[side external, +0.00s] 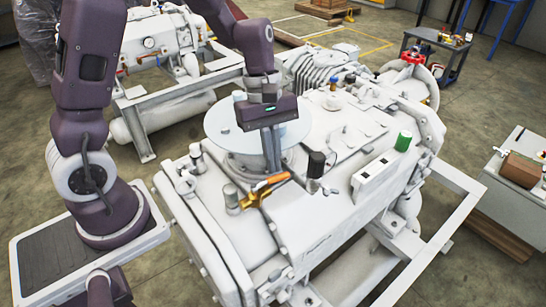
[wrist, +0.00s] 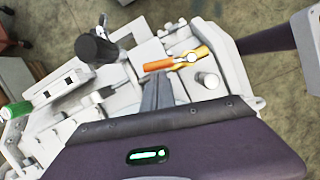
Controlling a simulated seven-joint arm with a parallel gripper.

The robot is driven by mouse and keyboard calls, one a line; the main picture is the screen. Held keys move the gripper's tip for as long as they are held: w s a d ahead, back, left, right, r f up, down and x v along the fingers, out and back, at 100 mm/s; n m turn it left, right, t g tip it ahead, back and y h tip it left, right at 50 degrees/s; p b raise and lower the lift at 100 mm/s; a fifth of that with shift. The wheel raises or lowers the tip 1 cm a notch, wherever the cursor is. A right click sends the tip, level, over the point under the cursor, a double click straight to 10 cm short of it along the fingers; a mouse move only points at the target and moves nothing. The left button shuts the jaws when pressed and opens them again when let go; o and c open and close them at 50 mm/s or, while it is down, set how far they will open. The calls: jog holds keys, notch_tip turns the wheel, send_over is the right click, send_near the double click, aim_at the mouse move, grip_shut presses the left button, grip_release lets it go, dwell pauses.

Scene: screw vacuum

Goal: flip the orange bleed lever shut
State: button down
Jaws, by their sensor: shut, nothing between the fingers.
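The orange bleed lever (side external: 268,182) sits on a brass valve (side external: 248,200) on top of the pale vacuum pump housing (side external: 310,215). In the side external view it points right and slightly up from the valve. In the wrist view the orange lever (wrist: 160,64) lies roughly level, left of the brass valve part (wrist: 201,51). My gripper (side external: 274,168) points down with its fingers together and empty, close to the lever's free end. In the wrist view my gripper's fingertips (wrist: 158,74) are just below the lever; I cannot tell whether they touch it.
A black-capped post (side external: 316,164) stands right of the lever. A clear disc (side external: 225,124) lies behind my fingers. A grey cylinder (side external: 231,195) stands left of the valve. A white box (side external: 375,178) and a green cap (side external: 404,141) are farther right.

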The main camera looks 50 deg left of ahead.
jog(key=shift+d+m, duration=0.3)
jog(key=shift+m, duration=0.2)
jog(key=s+d+m+g+y, duration=0.2)
jog(key=d+m, duration=0.4)
jog(key=m, duration=0.8)
jog(key=shift+s+d+m+g+y, duration=0.15)
jog(key=shift+s+m+g+y, duration=0.15)
jog(key=shift+s+y, duration=0.4)
jog(key=v, duration=1)
jog(key=shift+w+r, duration=0.1)
